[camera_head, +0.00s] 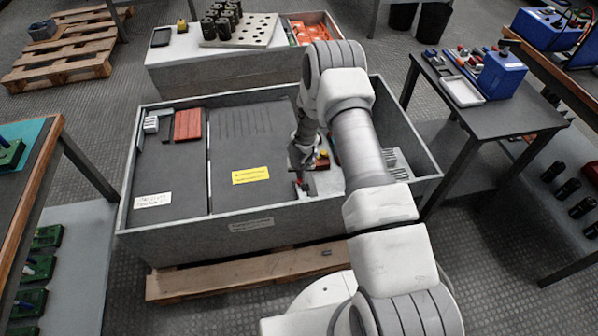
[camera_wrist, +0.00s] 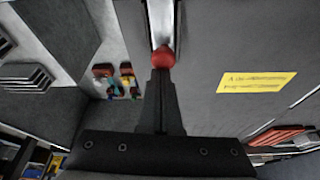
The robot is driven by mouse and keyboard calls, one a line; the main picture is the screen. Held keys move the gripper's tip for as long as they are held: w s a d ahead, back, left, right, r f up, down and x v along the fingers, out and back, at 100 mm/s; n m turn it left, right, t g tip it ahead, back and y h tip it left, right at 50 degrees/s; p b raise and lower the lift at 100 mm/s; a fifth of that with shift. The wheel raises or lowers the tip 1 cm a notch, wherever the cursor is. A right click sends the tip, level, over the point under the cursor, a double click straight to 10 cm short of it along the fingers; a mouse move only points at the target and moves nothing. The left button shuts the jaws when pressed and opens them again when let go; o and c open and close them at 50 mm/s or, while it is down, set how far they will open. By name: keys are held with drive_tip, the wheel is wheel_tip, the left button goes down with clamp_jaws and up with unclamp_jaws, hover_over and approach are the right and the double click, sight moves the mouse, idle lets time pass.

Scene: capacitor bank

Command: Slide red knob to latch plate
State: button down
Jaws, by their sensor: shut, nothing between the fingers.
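The red knob (camera_wrist: 163,57) is a small round ball in the wrist view, on a pale metal strip or slot (camera_wrist: 160,18) that runs away from it. My gripper (camera_wrist: 160,74) is shut with its fingertips right at the knob's near side. They look touching or almost touching, with nothing held between them. In the head view my gripper (camera_head: 300,170) points down inside the grey bin, beside the dark panel with the yellow label. I cannot make out the latch plate for certain; my arm hides part of that side.
The grey bin (camera_head: 190,243) has high walls around the work area. A yellow label (camera_head: 250,175) lies on the dark panel, and a red block (camera_head: 188,124) sits at the back left. Small red and yellow parts (camera_wrist: 117,80) lie left of my gripper in the wrist view.

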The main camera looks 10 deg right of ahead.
drive_tip(key=shift+s+a, duration=0.1)
drive_tip(key=shift+s, duration=0.1)
drive_tip(key=d+p+v, duration=0.1)
drive_tip(key=p+v, duration=0.4)
drive_tip(key=v, duration=1.2)
drive_tip(key=shift+a+r, duration=0.25)
drive_tip(key=shift+a, duration=0.25)
